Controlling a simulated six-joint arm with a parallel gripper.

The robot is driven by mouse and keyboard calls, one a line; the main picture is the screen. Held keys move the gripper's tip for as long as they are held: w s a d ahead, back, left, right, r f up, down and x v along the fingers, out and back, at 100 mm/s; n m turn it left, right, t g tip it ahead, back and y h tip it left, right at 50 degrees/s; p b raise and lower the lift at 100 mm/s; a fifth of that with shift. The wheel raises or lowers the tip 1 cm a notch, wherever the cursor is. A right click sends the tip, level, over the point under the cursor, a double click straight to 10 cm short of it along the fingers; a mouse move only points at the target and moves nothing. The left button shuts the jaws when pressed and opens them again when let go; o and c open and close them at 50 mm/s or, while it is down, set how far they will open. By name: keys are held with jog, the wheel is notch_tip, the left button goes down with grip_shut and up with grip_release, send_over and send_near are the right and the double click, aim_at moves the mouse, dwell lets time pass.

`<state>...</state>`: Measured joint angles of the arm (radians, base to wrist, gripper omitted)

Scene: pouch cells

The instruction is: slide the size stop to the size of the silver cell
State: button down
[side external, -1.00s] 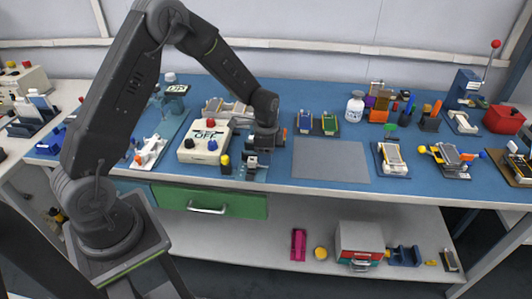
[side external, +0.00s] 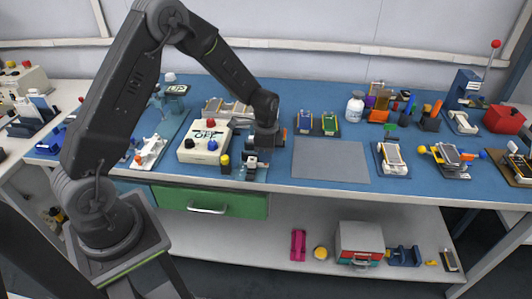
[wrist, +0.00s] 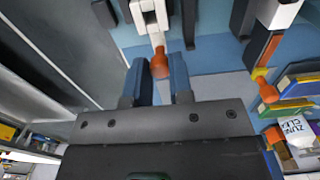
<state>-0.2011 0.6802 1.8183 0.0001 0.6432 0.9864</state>
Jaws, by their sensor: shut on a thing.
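My gripper (wrist: 158,78) has its two blue-grey fingers on either side of an orange knob (wrist: 160,63) in the wrist view, shut on it. The knob sits at the end of a white slider (wrist: 151,18), which I take to be the size stop. In the side view my gripper (side external: 258,152) is low over the blue bench, right of the cream button box, and hides most of the stop. A silver-looking cell (side external: 450,154) lies in a holder at the right; a paler one (side external: 393,154) lies in a holder to its left. I cannot tell which is the task's cell.
The cream button box (side external: 204,141) stands close to the left of my gripper. A grey mat (side external: 330,160) to the right is bare. Blue and green cells in stands (side external: 305,122) and a white bottle (side external: 355,106) are behind it.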

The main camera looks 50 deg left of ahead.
jog(key=shift+s+d, duration=0.55)
jog(key=c, duration=1)
grip_release()
notch_tip(320, 180, up, 14)
jog(key=shift+f, duration=0.1)
jog(key=s+d+r+n+t, duration=0.2)
jog(key=s+r+n, duration=0.1)
jog(key=s, duration=0.4)
jog(key=s+d+r+n+t, duration=0.1)
jog(key=s+d+r+n, duration=0.2)
jog(key=s, duration=0.5)
jog(key=s+d+r+n+t, duration=0.2)
jog(key=s+r+n, duration=0.1)
jog(key=s+r, duration=0.2)
jog(key=shift+s+d+r+t, duration=0.1)
jog(key=shift+s+d+t, duration=0.1)
jog(key=shift+s, duration=0.45)
jog(key=shift+s+d+r+t, duration=0.1)
jog(key=shift+s+d, duration=0.1)
jog(key=shift+s, duration=0.4)
